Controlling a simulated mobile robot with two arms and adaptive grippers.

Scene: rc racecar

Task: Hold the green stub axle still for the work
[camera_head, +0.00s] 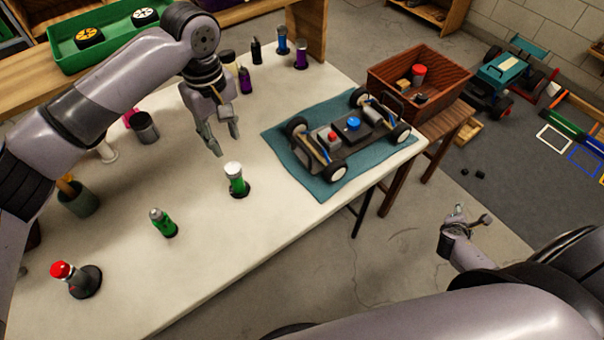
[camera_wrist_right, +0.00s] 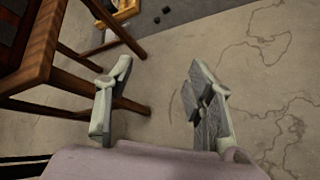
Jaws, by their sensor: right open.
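Two green upright pieces stand in dark round bases on the white table. One has a broad white top (camera_head: 236,181); the other has a narrower grey metal top (camera_head: 163,224). I cannot tell for sure which is the stub axle. My left gripper (camera_head: 227,144) points down, its fingers apart and empty, above and just behind the white-topped piece, not touching it. My right gripper (camera_head: 472,213) is off the table's front right side, over the floor. In the right wrist view my right gripper (camera_wrist_right: 160,90) is open with nothing between its fingers.
A racecar chassis (camera_head: 352,125) sits on a teal mat (camera_head: 328,190) at the table's right. Cups, purple and blue pieces line the back. A brown crate (camera_head: 440,62) is beyond the car.

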